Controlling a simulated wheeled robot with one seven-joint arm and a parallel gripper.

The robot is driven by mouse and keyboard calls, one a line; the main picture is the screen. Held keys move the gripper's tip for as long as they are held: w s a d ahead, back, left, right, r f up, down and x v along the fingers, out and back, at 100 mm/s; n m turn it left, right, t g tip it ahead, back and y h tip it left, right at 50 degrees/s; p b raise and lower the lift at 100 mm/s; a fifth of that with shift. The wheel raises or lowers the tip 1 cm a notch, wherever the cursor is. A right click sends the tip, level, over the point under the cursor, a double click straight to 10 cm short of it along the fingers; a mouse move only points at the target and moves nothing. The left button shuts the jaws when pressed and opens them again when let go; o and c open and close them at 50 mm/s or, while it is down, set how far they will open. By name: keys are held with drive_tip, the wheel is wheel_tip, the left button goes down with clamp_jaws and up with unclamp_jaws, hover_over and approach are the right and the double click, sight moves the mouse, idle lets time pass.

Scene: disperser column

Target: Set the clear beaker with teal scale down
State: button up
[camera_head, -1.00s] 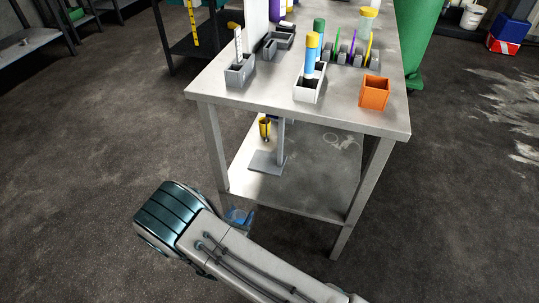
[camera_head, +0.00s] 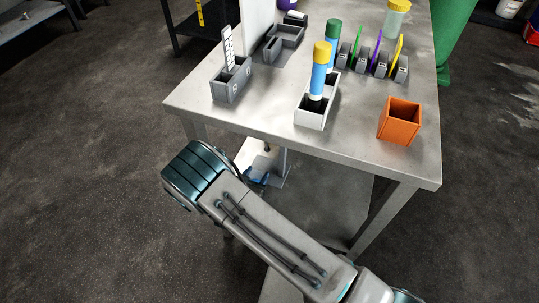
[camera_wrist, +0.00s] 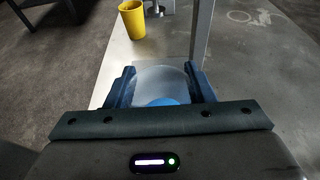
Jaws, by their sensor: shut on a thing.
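The clear beaker (camera_wrist: 162,75) is between the two dark blue fingers of my gripper (camera_wrist: 161,88) in the wrist view. My gripper is shut on it. A blue patch shows low in the beaker; I cannot make out the teal scale. In the camera_head view my gripper (camera_head: 257,177) is small and mostly behind my arm, below the tabletop's front edge and over the lower shelf. The beaker is not clear to see there. From these views I cannot tell whether its base touches the shelf (camera_wrist: 135,50).
A grey post (camera_wrist: 201,30) and a yellow cup (camera_wrist: 131,20) stand just beyond the beaker. The table (camera_head: 270,125) is overhead, holding a grey holder (camera_head: 231,82), a white holder (camera_head: 313,112), an orange box (camera_head: 400,121) and coloured strips. Bare shelf (camera_wrist: 265,70) lies to the right.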

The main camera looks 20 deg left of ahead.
drive_tip(key=x, duration=0.4)
drive_tip(key=r+b+x, duration=0.1)
drive_tip(key=x, duration=0.3)
drive_tip(key=r+x, duration=0.1)
drive_tip(key=x, duration=0.3)
drive_tip(key=shift+w+b, duration=0.25)
drive_tip(key=shift+b, duration=0.15)
drive_tip(key=shift+f, duration=0.1)
drive_tip(key=shift+f, duration=0.15)
drive_tip(key=o, duration=0.8)
drive_tip(key=shift+o, duration=0.2)
